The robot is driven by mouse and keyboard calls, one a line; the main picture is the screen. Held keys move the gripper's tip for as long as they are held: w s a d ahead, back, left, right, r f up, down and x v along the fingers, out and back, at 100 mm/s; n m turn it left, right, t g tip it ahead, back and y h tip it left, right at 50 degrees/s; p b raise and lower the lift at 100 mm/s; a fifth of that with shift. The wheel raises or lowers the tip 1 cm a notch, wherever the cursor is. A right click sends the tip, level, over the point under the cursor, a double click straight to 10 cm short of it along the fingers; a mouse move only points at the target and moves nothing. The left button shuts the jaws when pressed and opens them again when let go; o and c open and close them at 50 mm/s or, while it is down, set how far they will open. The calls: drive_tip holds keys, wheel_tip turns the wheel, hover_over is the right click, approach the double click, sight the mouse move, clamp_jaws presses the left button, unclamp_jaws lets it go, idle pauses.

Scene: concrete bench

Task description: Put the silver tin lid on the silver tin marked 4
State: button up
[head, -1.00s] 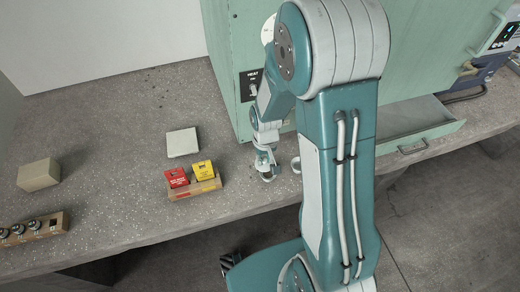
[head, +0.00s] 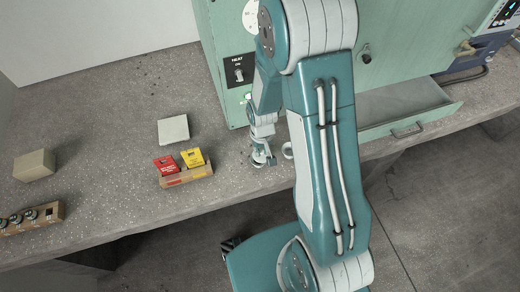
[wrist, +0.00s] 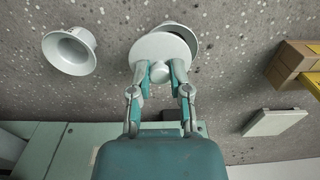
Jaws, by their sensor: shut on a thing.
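My gripper (wrist: 160,88) is shut on the knob of a pale silver lid (wrist: 152,46) in the wrist view. No number mark is readable. In the head view my gripper (head: 262,158) is low over the bench near its front edge, with the lid and tin too small to separate clearly. A pale, flared, open vessel (wrist: 70,51) stands beside them, also in the head view (head: 288,150).
A cardboard tray (head: 188,179) holds a red box (head: 166,164) and a yellow box (head: 193,157). A pale flat block (head: 173,130), a tan box (head: 34,165) and a wooden rack (head: 50,212) lie further left. A green cabinet (head: 215,60) with an open drawer (head: 410,115) stands behind.

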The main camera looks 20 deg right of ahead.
drive_tip(key=shift+a, duration=1.2)
drive_tip(key=shift+d+f, duration=0.15)
drive_tip(key=shift+d, duration=0.5)
drive_tip(key=shift+a+f, duration=0.4)
drive_tip(key=shift+a, duration=0.05)
drive_tip(key=o, duration=0.8)
drive_tip(key=shift+d, duration=0.3)
wheel_tip(320, 180, up, 12)
drive_tip(key=shift+f, duration=0.1)
